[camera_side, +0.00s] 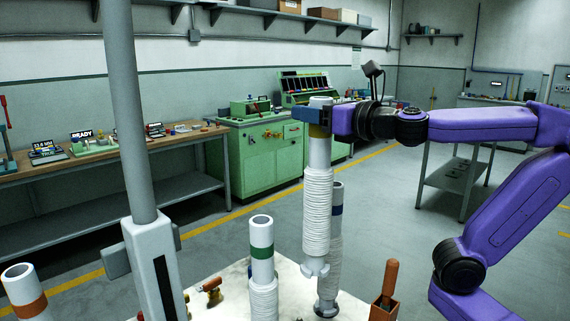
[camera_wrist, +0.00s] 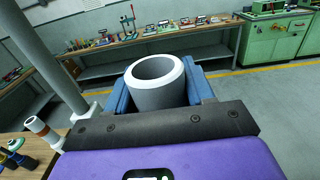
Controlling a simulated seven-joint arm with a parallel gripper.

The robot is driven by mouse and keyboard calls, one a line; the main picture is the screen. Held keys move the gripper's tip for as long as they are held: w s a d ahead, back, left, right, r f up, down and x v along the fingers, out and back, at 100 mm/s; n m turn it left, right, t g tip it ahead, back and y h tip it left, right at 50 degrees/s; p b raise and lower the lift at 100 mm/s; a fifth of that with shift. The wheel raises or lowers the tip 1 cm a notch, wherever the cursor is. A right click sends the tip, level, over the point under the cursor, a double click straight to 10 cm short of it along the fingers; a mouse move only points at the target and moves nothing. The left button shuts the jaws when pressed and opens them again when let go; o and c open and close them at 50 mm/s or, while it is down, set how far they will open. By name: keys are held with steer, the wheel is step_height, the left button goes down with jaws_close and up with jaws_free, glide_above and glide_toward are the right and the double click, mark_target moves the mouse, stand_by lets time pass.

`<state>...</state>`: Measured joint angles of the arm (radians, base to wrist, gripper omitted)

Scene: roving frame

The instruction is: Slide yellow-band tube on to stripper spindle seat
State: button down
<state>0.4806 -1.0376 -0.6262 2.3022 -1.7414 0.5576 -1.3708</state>
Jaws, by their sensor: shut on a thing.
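My gripper (camera_side: 320,116) is shut on the yellow-band tube (camera_side: 318,152), gripping it near its top end. The tube is pale grey, upright, and wound with white yarn along its lower part. A little of the yellow band (camera_side: 317,131) shows just under the jaws. The tube's lower end hangs in front of the blue-band tube (camera_side: 337,192); I cannot tell the gap between them. In the wrist view the held tube's open top (camera_wrist: 158,70) sits between blue jaw pads. I cannot make out the stripper spindle seat for certain.
A green-band tube (camera_side: 262,237) stands on the pale tabletop, left of the held tube. An orange-band tube (camera_side: 23,290) stands at far left. A grey post (camera_side: 135,110) rises at left. A brown box with an orange handle (camera_side: 388,285) is at right. Benches line the back wall.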

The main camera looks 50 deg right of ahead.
steer(key=shift+s+a+n+g+y, duration=1.2)
steer(key=shift+a+n+y, duration=1.25)
steer(key=shift+a, duration=2.85)
steer(key=shift+s+a+n+g+y, duration=0.9)
steer(key=shift+s+a+n+y, duration=0.6)
steer(key=shift+a+y, duration=2.85)
steer(key=w+a+f+m+t+h, duration=0.4)
steer(key=w+a+f+m+h, duration=0.4)
steer(key=h, duration=0.5)
steer(key=w+a, duration=0.2)
steer(key=w, duration=0.1)
steer(key=shift+w+a+f+h, duration=0.15)
steer(key=shift+f+h, duration=0.05)
steer(key=shift+h, duration=0.1)
steer(key=shift+f, duration=2.4)
